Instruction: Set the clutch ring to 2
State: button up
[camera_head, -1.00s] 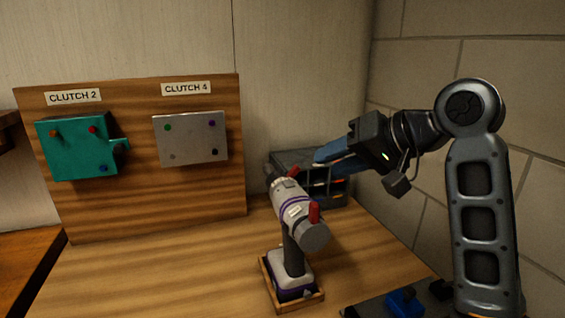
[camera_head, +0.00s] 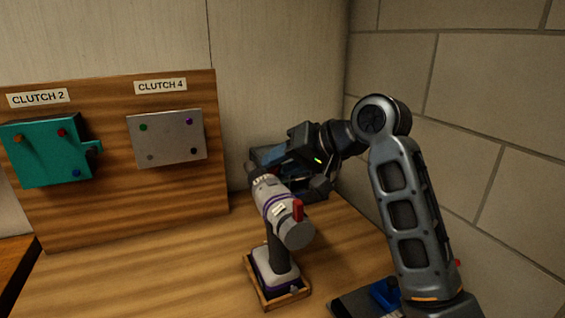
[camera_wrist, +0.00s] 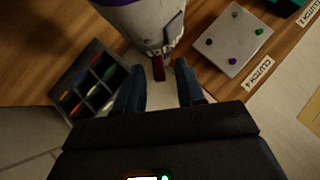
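A grey and purple cordless drill (camera_head: 278,205) stands upright, its chuck end toward the back wall. Its clutch ring (camera_wrist: 168,47) shows in the wrist view as a pale ring at the barrel's end. A dark red tab (camera_wrist: 158,68) sticks out from the ring. My gripper (camera_wrist: 158,78) is open, with one blue finger on each side of the tab's tip; I cannot tell whether either touches it. In the head view my gripper (camera_head: 265,157) is behind and above the drill's front end, and the ring's tab is not clear there. Another red tab (camera_head: 298,210) stands at the drill's rear.
A wooden tray (camera_head: 262,297) holds the drill's base. A wooden board behind carries a teal block (camera_head: 45,153) under CLUTCH 2 and a grey plate (camera_head: 167,140) under CLUTCH 4. A dark compartment bin (camera_wrist: 72,72) stands close to the gripper. Bench is clear at front left.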

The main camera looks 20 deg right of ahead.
grip_shut()
jog(key=shift+r, duration=0.1)
dwell(0.4)
jog(key=shift+a+r+n+h+p, duration=0.4)
jog(key=shift+h+p, duration=0.1)
jog(key=shift+p, duration=0.65)
jog(key=shift+a+r+n+h+p, duration=0.2)
jog(key=shift+a+n+h+p, duration=0.35)
jog(key=shift+h+p, duration=0.45)
jog(key=a+n+h, duration=0.1)
jog(key=h, duration=0.1)
jog(key=shift+a+g+h, duration=0.3)
jog(key=shift+a, duration=0.1)
jog(key=shift+a+f+n+h, duration=0.1)
jog(key=shift+a+n+h, duration=0.6)
jog(key=shift+h, duration=0.5)
